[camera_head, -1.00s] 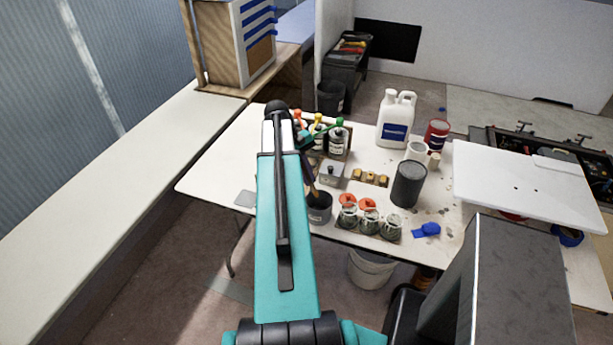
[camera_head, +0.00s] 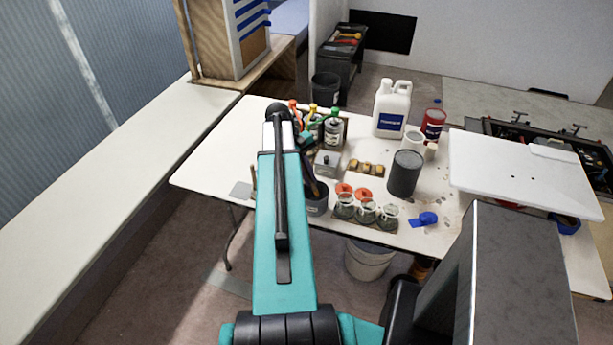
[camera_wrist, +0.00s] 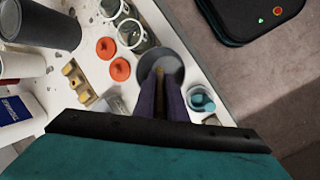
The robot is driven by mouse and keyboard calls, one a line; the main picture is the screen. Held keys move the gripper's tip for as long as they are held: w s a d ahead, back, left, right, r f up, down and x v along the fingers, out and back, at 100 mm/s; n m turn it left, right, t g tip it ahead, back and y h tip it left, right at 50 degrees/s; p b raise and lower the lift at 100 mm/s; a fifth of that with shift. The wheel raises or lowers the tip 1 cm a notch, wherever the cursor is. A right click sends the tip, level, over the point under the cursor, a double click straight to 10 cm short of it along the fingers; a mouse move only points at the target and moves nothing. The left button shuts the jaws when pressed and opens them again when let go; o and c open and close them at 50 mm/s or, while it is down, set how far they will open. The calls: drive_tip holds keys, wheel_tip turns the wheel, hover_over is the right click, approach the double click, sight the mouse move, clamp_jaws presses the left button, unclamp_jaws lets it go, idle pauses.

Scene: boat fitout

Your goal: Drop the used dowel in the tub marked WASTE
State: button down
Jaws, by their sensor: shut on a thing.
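My gripper (camera_wrist: 161,103) is shut on a thin brown dowel (camera_wrist: 160,76), which shows between its dark purple fingers in the wrist view. The dowel lies in line with a dark grey round tub (camera_wrist: 175,60) beyond the fingers. I cannot tell whether its tip is inside the tub or above it. In the head view the tub (camera_head: 316,204) stands near the table's front edge, partly hidden by the fingers (camera_head: 311,180) and my arm. No WASTE marking is readable in either view.
Several glass jars (camera_head: 366,212) and orange lids (camera_head: 362,194) stand beside the tub. A teal cup (camera_wrist: 202,98) is close on its other side. A dark cylinder (camera_head: 405,173) and white jug (camera_head: 392,109) stand farther right. A white bucket (camera_head: 369,260) is below the table.

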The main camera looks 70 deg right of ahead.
idle(0.3)
drive_tip(key=c, duration=1.7)
unclamp_jaws()
drive_tip(key=shift+r, duration=0.1)
drive_tip(key=shift+b+v, duration=1.9)
drive_tip(key=shift+v, duration=4.9)
